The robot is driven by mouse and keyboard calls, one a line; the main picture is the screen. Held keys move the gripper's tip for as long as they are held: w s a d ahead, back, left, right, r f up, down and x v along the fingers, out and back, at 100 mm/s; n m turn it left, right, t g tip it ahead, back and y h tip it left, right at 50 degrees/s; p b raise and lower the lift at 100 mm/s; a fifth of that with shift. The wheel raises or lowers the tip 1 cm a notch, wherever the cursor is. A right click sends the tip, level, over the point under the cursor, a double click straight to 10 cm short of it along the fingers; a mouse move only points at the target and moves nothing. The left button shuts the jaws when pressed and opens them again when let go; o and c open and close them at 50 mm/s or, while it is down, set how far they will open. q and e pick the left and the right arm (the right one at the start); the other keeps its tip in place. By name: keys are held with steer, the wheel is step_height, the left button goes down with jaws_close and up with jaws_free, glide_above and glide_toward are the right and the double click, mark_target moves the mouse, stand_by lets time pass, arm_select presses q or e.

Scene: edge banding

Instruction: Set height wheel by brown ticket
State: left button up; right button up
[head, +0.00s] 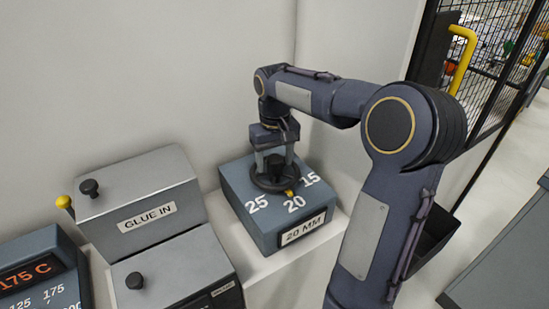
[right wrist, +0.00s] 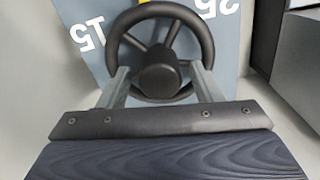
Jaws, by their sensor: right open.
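The dark height wheel (head: 259,183) lies on top of a blue-grey box (head: 232,185) marked 25, 20 and 15. A yellow pointer (head: 290,193) at the wheel's rim is by the 20. The plate (head: 303,228) on the box front reads 20 MM. My right gripper (head: 275,160) is over the wheel, pointing down, open. In the right wrist view its fingers (right wrist: 160,72) stand on either side of the hub of the wheel (right wrist: 205,45), apparently apart from it. No brown ticket is in view. My left gripper is not in view.
Left of the box stands a grey GLUE IN unit (head: 135,195) with black knobs. A heater panel (head: 35,275) reading 175 C is at the far left. Pale walls close in behind the box. A black mesh fence (head: 490,60) with a yellow handle (head: 461,60) is at the right.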

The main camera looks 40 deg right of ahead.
steer(key=c, duration=1)
steer(key=n+p, duration=0.1)
steer(key=n, duration=0.4)
steer(key=shift+r+n, duration=0.1)
steer(key=shift+n, duration=0.2)
steer(key=n+p, duration=0.1)
steer(key=n, duration=0.5)
steer(key=shift+a+p, duration=0.1)
steer(key=shift+p, duration=0.2)
steer(key=shift+n, duration=0.3)
steer(key=o, duration=1)
